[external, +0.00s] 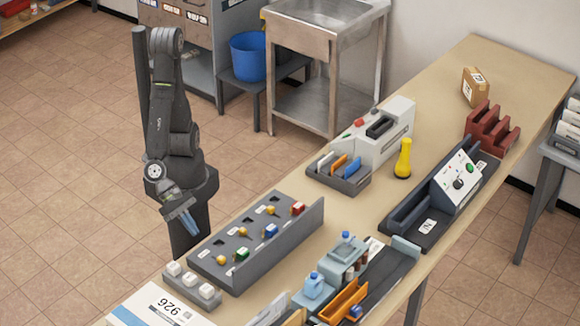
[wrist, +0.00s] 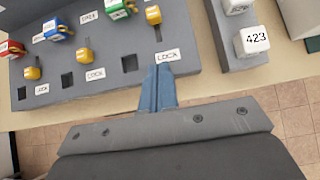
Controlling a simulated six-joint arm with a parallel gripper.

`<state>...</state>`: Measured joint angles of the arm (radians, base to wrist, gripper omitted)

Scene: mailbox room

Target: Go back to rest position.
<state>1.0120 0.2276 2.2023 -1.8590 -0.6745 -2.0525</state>
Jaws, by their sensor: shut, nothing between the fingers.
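My gripper (external: 190,222) is at the near-left edge of the table, beside the grey key panel, with its blue fingers pointing down. In the wrist view my gripper (wrist: 160,75) shows its blue fingers together and empty. The fingertips appear in front of the edge of the grey panel (wrist: 205,70), close to a LOCK label; I cannot tell whether they touch it. The arm is folded upright at the left of the table in the external view.
The grey panel (external: 222,278) carries several coloured blocks and yellow pegs. A grey tray of white numbered cubes (wrist: 252,40) stands beside it. Bottles, a yellow object (external: 403,158) and a control box (external: 455,182) stand farther along the table. Open tiled floor lies left of the arm.

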